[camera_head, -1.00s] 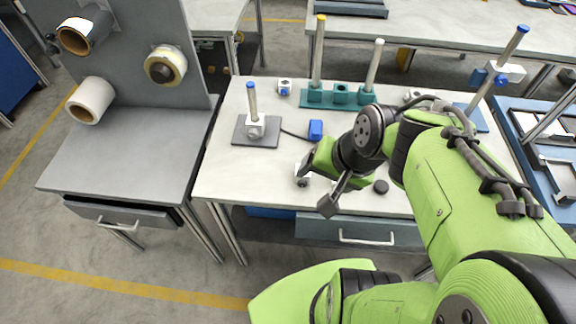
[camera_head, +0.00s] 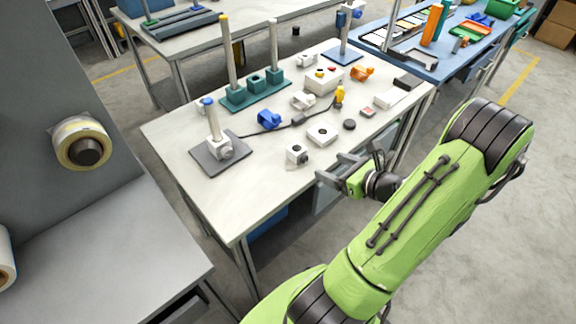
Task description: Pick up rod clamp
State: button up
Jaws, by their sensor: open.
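Several clamp-like pieces lie on the light worktable (camera_head: 180,130), and I cannot tell for certain which is the rod clamp. A small white block clamp with a dark knob (camera_head: 297,155) sits near the table's front edge. A blue clamp (camera_head: 269,119) and another white clamp (camera_head: 303,100) lie farther back, and an orange one (camera_head: 361,73) lies at the right. My gripper (camera_head: 331,167) is open and empty at the front edge, just right of the white block clamp and apart from it. Its fingers point left toward that clamp.
A grey rod stand (camera_head: 207,160) stands left, and a teal base with rods (camera_head: 256,92) behind. A white square plate (camera_head: 322,134), a black puck (camera_head: 349,124), a white control box (camera_head: 323,80) and a dark cable are nearby. The table's front left is bare.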

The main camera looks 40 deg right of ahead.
aim_at(302, 153)
jog(key=b+x, duration=0.1)
jog(key=x, duration=0.4)
jog(key=b+x, duration=0.1)
jog(key=x, duration=0.4)
jog(key=shift+d+f, duration=0.15)
jog(key=shift+d, duration=0.1)
jog(key=b+x, duration=0.2)
jog(key=x, duration=0.3)
jog(key=shift+w, duration=0.35)
